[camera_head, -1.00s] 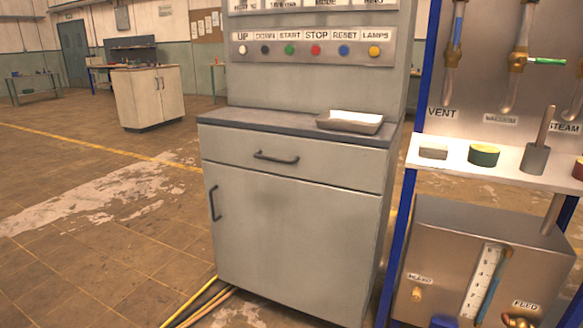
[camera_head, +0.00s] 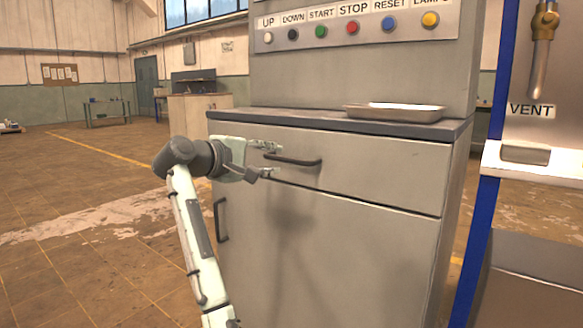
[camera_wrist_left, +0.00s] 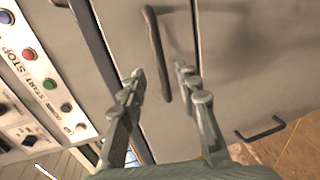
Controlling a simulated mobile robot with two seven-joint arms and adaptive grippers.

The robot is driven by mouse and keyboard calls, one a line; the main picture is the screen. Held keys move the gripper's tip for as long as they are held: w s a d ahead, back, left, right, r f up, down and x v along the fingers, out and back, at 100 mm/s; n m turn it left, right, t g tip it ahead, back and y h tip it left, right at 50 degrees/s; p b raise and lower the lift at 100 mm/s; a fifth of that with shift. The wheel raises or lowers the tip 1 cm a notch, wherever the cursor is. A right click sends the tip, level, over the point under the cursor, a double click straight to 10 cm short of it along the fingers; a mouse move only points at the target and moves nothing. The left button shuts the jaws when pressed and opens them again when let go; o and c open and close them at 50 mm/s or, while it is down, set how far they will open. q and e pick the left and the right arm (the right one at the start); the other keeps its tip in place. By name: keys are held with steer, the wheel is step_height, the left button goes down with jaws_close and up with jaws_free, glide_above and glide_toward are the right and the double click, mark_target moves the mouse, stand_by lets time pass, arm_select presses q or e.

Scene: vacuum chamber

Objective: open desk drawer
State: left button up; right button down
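The desk drawer (camera_head: 385,183) is a grey front under the dark worktop, and it is shut. Its dark bar handle (camera_head: 293,160) runs level across the front. In the left wrist view the handle (camera_wrist_left: 156,55) starts near the fingertips and extends away from them. My left gripper (camera_head: 268,159) is at the handle's left end, with one finger above and one below its height. The fingers are open, with a clear gap in the left wrist view (camera_wrist_left: 159,80). I cannot tell whether they touch the handle. My right gripper is not in view.
A cupboard door with a dark upright handle (camera_head: 221,220) is below the drawer. A metal tray (camera_head: 395,112) lies on the worktop. A button panel (camera_head: 350,28) is above. A blue post (camera_head: 474,250) stands at the right. Floor at the left is open.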

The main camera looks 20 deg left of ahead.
mark_target(284, 160)
arm_select(q)
steer(key=b+x, duration=0.1)
steer(key=x, duration=0.5)
steer(key=shift+c, duration=0.5)
jaws_close()
